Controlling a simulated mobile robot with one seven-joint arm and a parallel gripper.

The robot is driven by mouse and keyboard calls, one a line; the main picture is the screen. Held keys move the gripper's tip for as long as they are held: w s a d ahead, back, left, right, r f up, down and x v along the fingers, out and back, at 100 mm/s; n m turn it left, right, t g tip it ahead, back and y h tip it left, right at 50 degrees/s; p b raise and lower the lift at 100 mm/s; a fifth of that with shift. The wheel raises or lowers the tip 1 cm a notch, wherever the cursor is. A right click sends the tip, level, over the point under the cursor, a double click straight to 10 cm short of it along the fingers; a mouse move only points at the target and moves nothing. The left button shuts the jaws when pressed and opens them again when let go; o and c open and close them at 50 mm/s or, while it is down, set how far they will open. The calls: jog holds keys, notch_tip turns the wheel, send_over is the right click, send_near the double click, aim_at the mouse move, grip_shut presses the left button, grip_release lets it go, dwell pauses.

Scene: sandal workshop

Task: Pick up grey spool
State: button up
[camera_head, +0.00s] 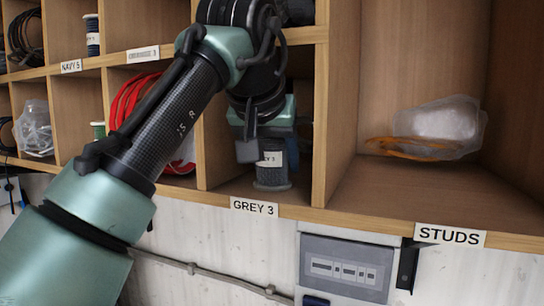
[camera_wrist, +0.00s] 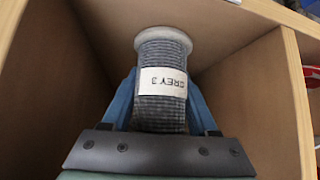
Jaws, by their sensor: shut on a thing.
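The grey spool (camera_wrist: 161,105) carries a white label reading GREY 3 and fills the middle of the wrist view. It also shows in the head view (camera_head: 271,176), inside the cubby (camera_head: 228,150) marked GREY 3. My gripper (camera_wrist: 163,115) has its blue fingers on both sides of the spool and is shut on it. In the head view my gripper (camera_head: 262,145) reaches into the cubby from above, hiding the spool's upper part. The spool looks upright; I cannot tell whether its base touches the cubby floor.
Wooden dividers (camera_head: 319,130) stand close on both sides of the cubby. To the right is a wide STUDS compartment holding a clear bag (camera_head: 435,128). To the left, cubbies hold red cord (camera_head: 128,100) and a green spool (camera_head: 98,131). A grey box (camera_head: 345,268) is on the wall below.

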jog(key=shift+c, duration=1.2)
grip_shut()
jog(key=shift+r, duration=0.15)
